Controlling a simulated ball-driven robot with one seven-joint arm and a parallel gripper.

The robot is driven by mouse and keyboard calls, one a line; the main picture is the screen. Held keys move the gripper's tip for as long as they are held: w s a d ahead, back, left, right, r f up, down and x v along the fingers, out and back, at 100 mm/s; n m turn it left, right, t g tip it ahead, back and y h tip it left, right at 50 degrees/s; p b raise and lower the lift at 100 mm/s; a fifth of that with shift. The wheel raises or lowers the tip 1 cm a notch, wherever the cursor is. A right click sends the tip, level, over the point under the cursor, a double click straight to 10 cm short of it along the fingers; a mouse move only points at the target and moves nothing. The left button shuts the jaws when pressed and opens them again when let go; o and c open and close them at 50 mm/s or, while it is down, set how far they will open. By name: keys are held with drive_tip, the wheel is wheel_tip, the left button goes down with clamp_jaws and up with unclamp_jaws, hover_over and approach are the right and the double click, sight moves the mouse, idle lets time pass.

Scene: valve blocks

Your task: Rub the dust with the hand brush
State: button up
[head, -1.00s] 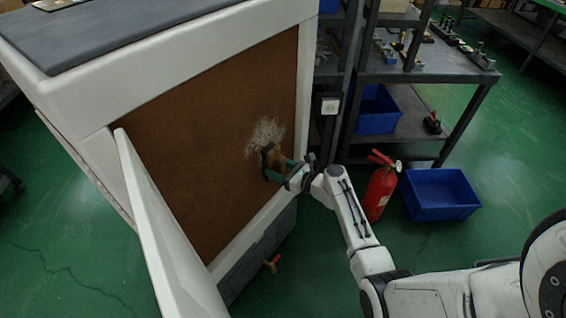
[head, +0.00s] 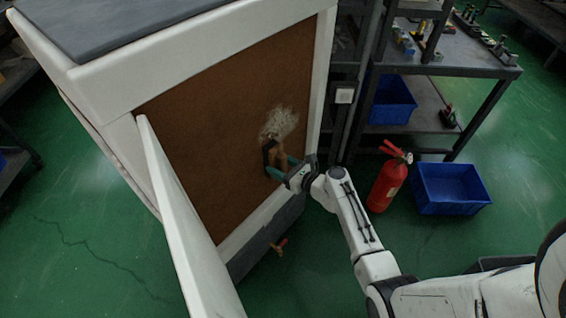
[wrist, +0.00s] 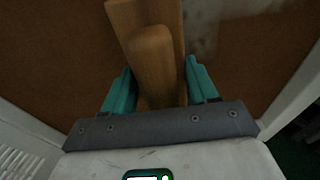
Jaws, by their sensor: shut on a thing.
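The dust (head: 279,123) is a pale, scratchy patch on the brown panel (head: 205,140) of the white cabinet, towards the panel's right side. In the wrist view a greyish smear of dust (wrist: 203,28) shows at the top. My gripper (head: 279,168) is shut on the wooden hand brush (head: 277,153), just below the dust patch. In the wrist view the brush's wooden handle (wrist: 153,60) stands between the teal fingers of my gripper (wrist: 160,92). The bristles are hidden, so I cannot tell whether they touch the panel.
The cabinet's white door (head: 185,225) stands open at the left of the panel. A fire extinguisher (head: 390,178), a blue crate (head: 450,188) and a dark shelf (head: 455,60) stand to the right.

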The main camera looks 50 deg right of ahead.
sight(286, 155)
drive_tip(key=shift+w+a+r+p, duration=0.15)
drive_tip(key=shift+a+p, duration=0.3)
drive_tip(key=shift+a, duration=1.25)
drive_tip(key=shift+r+p, duration=1.1)
drive_tip(key=shift+p, duration=0.05)
drive_tip(key=shift+d+f+b, duration=0.1)
drive_tip(key=shift+d+b, duration=0.2)
drive_tip(key=shift+d, duration=0.55)
drive_tip(key=shift+d+b, duration=0.6)
drive_tip(key=shift+d, duration=1.8)
drive_tip(key=shift+s+d+b, duration=0.15)
drive_tip(key=shift+d+b, duration=0.25)
drive_tip(key=shift+d, duration=0.85)
drive_tip(key=shift+s+d+b, duration=0.1)
drive_tip(key=shift+d+b, duration=0.3)
drive_tip(key=shift+d, duration=0.85)
drive_tip(key=shift+d+b, duration=0.95)
drive_tip(key=shift+d, duration=1.1)
